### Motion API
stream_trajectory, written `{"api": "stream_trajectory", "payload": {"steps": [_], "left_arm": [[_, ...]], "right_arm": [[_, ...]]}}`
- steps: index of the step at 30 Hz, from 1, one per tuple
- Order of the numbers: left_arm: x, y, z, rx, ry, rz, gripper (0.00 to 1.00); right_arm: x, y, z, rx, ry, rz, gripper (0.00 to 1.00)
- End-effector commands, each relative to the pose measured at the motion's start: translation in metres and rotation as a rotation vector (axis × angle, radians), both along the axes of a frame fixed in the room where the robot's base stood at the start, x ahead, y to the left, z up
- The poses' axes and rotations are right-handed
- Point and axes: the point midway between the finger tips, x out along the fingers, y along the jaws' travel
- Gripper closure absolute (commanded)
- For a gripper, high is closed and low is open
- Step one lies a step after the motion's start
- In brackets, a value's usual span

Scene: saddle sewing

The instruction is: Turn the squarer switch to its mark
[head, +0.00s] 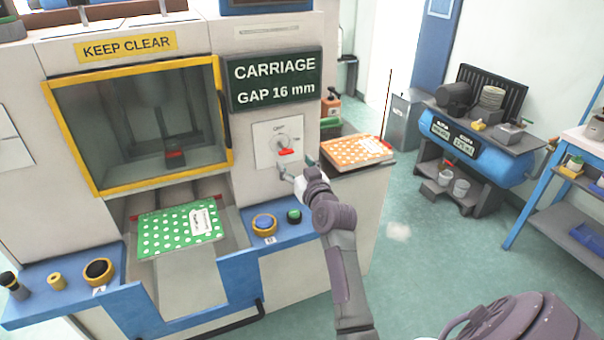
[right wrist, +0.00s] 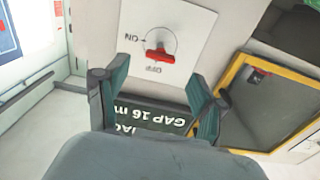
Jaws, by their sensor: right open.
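The switch is a round dial on a white plate (head: 268,146) on the machine's front, below the green carriage-gap sign. Its red handle (head: 287,152) lies roughly level. In the right wrist view, which is upside down, the red handle (right wrist: 161,56) lies across the dial, with an ON mark at the plate's left and an OFF mark (right wrist: 153,70) below the dial. My right gripper (head: 296,167) is open and empty, just in front of and below the switch. Its fingers stand apart on either side of the handle in the wrist view, seemingly short of it. My left gripper is not in view.
A blue control ledge (head: 280,236) with buttons runs below the switch. A yellow-framed window (head: 228,120) is to the left. A green dotted piece (head: 170,226) lies on the carriage. An orange dotted piece (head: 352,152) lies on the cabinet at right. Floor beyond is mostly clear.

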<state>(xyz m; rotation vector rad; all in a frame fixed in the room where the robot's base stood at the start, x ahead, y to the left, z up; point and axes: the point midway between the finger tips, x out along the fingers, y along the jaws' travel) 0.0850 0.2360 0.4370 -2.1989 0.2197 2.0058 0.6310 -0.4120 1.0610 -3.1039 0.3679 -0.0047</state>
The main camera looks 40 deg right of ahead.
Motion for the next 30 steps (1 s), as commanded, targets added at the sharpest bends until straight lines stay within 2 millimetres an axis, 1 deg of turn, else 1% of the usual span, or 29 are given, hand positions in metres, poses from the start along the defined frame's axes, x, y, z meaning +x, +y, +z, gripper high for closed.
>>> {"api": "stream_trajectory", "payload": {"steps": [1,3,6,9,13,27,29,30], "left_arm": [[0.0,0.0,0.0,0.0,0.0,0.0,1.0],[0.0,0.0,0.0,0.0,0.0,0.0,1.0],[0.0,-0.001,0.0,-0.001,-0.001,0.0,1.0],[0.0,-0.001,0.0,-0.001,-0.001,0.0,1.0],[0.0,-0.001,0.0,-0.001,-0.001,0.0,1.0],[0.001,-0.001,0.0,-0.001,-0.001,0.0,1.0],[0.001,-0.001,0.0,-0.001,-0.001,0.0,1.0],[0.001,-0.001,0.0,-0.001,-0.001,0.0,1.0]], "right_arm": [[-0.011,0.003,-0.002,-0.001,0.003,0.001,0.31],[-0.023,0.006,-0.001,-0.001,0.002,0.001,0.31],[-0.036,0.009,-0.001,-0.001,0.002,0.0,0.31],[-0.044,0.011,-0.001,-0.001,0.002,0.0,0.31],[-0.047,0.012,0.0,0.0,0.001,0.001,0.31],[-0.047,0.011,0.0,0.0,0.001,0.001,0.31],[-0.048,0.014,-0.003,-0.001,0.012,0.007,0.31],[-0.05,0.018,-0.007,-0.004,0.031,0.018,0.31]]}}
